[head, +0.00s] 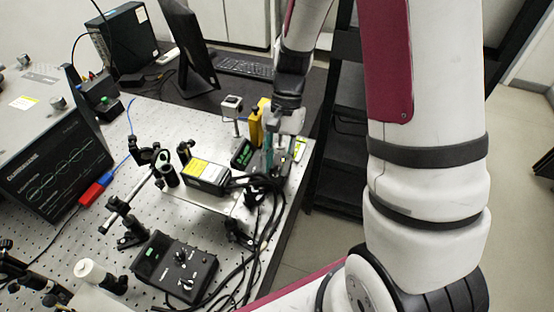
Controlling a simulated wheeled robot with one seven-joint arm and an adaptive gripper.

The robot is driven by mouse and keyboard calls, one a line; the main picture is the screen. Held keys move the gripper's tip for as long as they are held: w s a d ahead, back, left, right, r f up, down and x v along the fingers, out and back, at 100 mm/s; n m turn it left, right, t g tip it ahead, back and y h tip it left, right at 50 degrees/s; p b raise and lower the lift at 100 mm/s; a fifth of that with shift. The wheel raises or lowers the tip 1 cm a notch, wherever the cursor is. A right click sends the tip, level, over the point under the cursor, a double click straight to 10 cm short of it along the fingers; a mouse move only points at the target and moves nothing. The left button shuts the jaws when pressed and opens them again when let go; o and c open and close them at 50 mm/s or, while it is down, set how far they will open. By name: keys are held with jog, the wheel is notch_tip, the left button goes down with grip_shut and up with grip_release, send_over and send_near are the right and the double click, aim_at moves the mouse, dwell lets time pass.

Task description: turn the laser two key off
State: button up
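My gripper (270,158) points down at the right end of the optical bench, over a small black box (242,153) with a green display. Its fingers are small and partly overlapped by nearby parts, so I cannot tell whether they are open or touching anything. No key can be made out there; the right part of that box is hidden by the gripper. A larger black control box (174,268) with a green display and several knobs lies at the front. No label marks either box as laser two.
A black laser module (206,178) with a yellow label stands left of my gripper. A yellow post (255,126) stands close behind it. Black cables (262,200) loop in front. Optic mounts crowd the perforated bench (66,245). A monitor (188,45) stands behind.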

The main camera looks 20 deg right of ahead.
grip_shut()
jog(key=shift+n, duration=0.3)
jog(key=n, duration=0.1)
jog(key=n+h, duration=0.1)
jog(key=n, duration=0.1)
jog(key=shift+w+a+n+g, duration=0.15)
jog(key=shift+n+g, duration=0.15)
jog(key=shift+g, duration=0.1)
jog(key=n+h, duration=0.1)
jog(key=n, duration=0.2)
jog(key=shift+a+r+n+h+p, duration=0.1)
jog(key=shift+a+n+h+p, duration=0.05)
jog(key=shift+n+h+p, duration=0.25)
jog(key=n+h, duration=0.1)
jog(key=n, duration=0.1)
jog(key=n+h, duration=0.1)
jog(key=n, duration=0.2)
jog(key=shift+a+p, duration=0.2)
jog(key=shift+p, duration=0.2)
jog(key=shift+a+n+t+h+p, duration=0.15)
jog(key=shift+n+h, duration=0.25)
jog(key=shift+n, duration=0.8)
jog(key=shift+n+t+h+p, duration=0.25)
jog(key=shift+n+h, duration=0.15)
jog(key=shift+n, duration=0.8)
